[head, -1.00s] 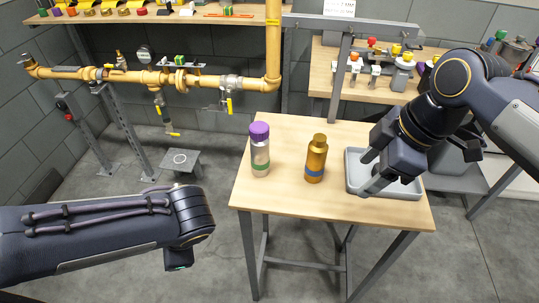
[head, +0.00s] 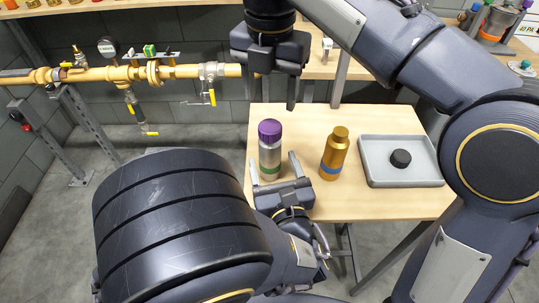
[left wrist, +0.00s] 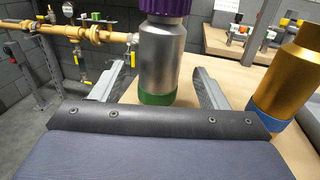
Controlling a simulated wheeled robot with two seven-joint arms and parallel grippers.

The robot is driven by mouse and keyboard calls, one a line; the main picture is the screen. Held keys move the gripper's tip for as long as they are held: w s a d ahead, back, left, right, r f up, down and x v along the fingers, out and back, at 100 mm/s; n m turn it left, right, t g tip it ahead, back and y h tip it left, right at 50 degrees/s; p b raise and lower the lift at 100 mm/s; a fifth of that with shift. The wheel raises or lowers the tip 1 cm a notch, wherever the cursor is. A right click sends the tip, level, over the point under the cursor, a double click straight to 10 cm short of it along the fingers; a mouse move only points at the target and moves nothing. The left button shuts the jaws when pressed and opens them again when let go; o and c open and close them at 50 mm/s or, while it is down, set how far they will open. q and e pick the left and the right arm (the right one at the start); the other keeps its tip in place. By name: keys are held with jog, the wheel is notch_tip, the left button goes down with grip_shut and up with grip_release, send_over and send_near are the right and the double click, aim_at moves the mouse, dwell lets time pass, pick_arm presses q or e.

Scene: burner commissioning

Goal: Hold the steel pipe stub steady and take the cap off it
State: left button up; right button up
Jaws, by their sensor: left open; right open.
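The steel pipe stub (head: 269,153) stands upright on the wooden table (head: 300,207), with a purple cap (head: 270,130) on top and a green band near its base. My left gripper (head: 273,171) is low at the near side of the stub, open. In the left wrist view, its two fingers stand on either side of the stub (left wrist: 160,65), with gaps beside it; the purple cap (left wrist: 165,6) is cut off by the top edge. My right gripper (head: 276,92) is open and empty, pointing down above and beyond the cap, apart from it.
A gold bottle (head: 335,158) with a blue band stands right of the stub, close to my left gripper. A yellow gas pipe (head: 120,73) runs behind on the left.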

pick_arm(q)
jog(key=x, duration=0.5)
jog(key=shift+w+a, duration=0.1)
jog(key=shift+w, duration=0.1)
pick_arm(e)
jog(key=shift+w+f, duration=0.1)
jog(key=shift+w, duration=0.05)
